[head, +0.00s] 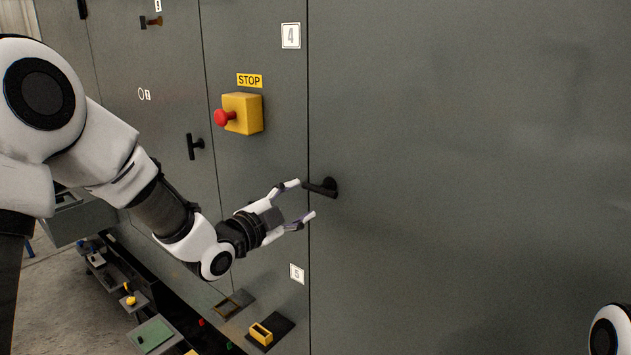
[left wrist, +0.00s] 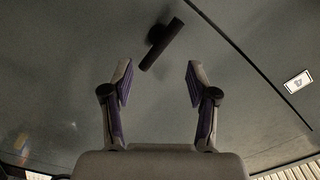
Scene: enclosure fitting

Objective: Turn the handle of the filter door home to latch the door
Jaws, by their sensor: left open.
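A black lever handle (head: 325,187) sits on the large grey door (head: 470,180), close to the door's left seam. In the head view its bar points left, roughly level. In the left wrist view the black handle (left wrist: 163,44) shows as a slanted bar on a round base, beyond the fingertips. My left gripper (head: 304,200) is open and empty, with its fingers pointing at the handle. In the left wrist view the open fingers (left wrist: 158,84) stand to either side of the handle's line, apart from it. My right gripper is out of view.
A yellow box with a red stop button (head: 243,113) juts out at upper left of the handle. Another black handle (head: 193,146) is on a panel further left. Yellow and green parts (head: 155,334) lie low at left. The door face right of the handle is clear.

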